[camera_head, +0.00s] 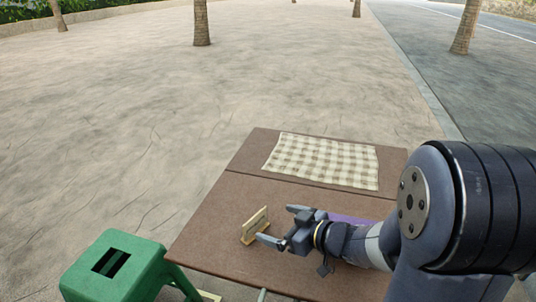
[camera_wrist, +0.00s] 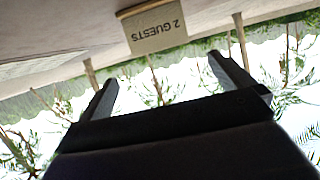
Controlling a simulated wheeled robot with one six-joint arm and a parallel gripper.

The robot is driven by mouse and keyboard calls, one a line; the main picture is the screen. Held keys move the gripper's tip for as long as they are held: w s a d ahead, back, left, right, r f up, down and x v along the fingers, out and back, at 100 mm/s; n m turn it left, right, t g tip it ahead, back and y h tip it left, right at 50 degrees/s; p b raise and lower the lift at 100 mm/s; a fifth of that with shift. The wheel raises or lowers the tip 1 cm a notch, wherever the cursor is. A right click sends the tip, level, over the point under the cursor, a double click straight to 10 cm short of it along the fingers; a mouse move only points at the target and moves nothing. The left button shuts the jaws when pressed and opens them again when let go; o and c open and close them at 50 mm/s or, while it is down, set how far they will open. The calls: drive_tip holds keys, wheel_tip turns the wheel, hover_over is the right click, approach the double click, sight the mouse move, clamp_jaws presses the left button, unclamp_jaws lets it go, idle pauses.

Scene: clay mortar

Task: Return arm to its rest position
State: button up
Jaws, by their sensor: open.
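My gripper (camera_head: 277,225) is above the brown table in the head view, with its two fingers apart and nothing seen between them. The open fingers also show in the wrist view (camera_wrist: 165,82). A small wooden sign (camera_head: 255,225) stands on the table just left of the fingertips. In the wrist view the sign (camera_wrist: 156,28) appears upside down, reads "2 GUESTS" and lies beyond the fingers. I cannot tell from these frames whether a finger touches it. My arm reaches in from the right and hides part of the table.
The brown table (camera_head: 215,222) carries a checked cloth (camera_head: 322,160) at its far side. A purple item (camera_head: 350,219) is partly hidden behind my arm. A green stool (camera_head: 115,265) stands at the table's left. Sandy ground with palm trunks (camera_head: 201,25) lies open beyond.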

sight(255, 217)
drive_tip(key=b+x, duration=0.3)
drive_tip(key=x, duration=0.8)
drive_tip(key=shift+a+f, duration=0.1)
drive_tip(key=shift+f, duration=0.05)
wheel_tip(255, 217, up, 5)
drive_tip(key=shift+f+p, duration=0.15)
drive_tip(key=shift+p, duration=1)
drive_tip(key=shift+f, duration=0.1)
